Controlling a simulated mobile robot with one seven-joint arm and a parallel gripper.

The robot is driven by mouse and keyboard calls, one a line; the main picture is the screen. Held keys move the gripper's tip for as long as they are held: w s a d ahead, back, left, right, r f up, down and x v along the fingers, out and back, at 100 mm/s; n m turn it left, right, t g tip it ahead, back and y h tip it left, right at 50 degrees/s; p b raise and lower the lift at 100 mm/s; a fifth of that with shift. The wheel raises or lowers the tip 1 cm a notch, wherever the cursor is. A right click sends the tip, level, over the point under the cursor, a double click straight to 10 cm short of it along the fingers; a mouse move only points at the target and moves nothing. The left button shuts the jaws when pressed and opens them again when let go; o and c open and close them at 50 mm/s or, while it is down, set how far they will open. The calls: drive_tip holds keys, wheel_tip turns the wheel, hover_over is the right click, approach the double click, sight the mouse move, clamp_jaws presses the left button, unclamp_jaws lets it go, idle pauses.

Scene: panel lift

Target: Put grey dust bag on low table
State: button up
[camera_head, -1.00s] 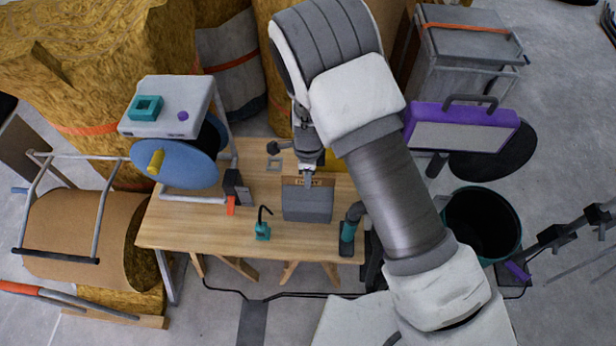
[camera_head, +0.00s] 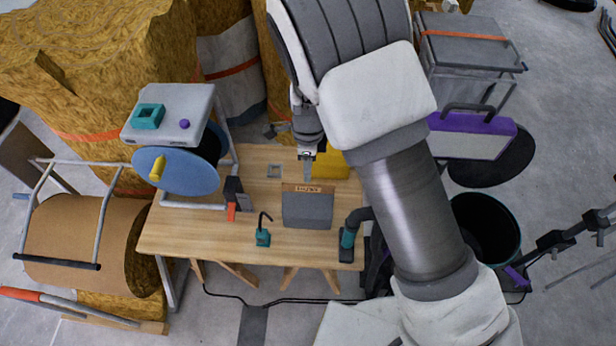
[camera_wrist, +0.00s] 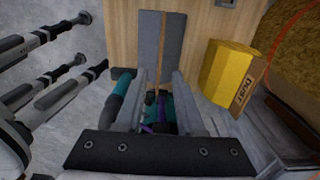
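The grey dust bag (camera_head: 307,210), with a brown lettered collar along its top, stands on the low wooden table (camera_head: 190,228) near its right side. In the wrist view the bag (camera_wrist: 148,45) shows from above as two grey halves with a thin brown strip between them. My gripper (camera_head: 307,178) is just above and behind the bag's collar in the head view. In the wrist view its fingers (camera_wrist: 162,76) are apart with nothing clamped between them. The exact gap between fingertips and collar is hard to tell.
A yellow bag lettered DUST (camera_wrist: 226,72) stands close behind; it partly shows in the head view (camera_head: 331,164). Beside the grey bag are a teal tool with a hose (camera_head: 347,243) and a small teal hooked item (camera_head: 263,237). The table's front left is clear.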

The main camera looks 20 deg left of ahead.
drive_tip(key=shift+r, duration=1.9)
drive_tip(key=d+r+n+t+y, duration=0.2)
drive_tip(key=d+r+n, duration=0.5)
drive_tip(key=d+r, duration=1.2)
drive_tip(key=s+d+r+n+t+h, duration=0.1)
drive_tip(key=s+d+r+n, duration=0.2)
drive_tip(key=s+d, duration=0.3)
drive_tip(key=s+d+r+n+t+h, duration=0.1)
drive_tip(key=s+d+r+n+t, duration=0.1)
drive_tip(key=s+d+r+n, duration=0.2)
drive_tip(key=s+d+r, duration=0.2)
drive_tip(key=s+d, duration=0.1)
drive_tip(key=shift+s+r+t, duration=0.2)
drive_tip(key=shift+s+t, duration=0.1)
drive_tip(key=shift+s, duration=0.05)
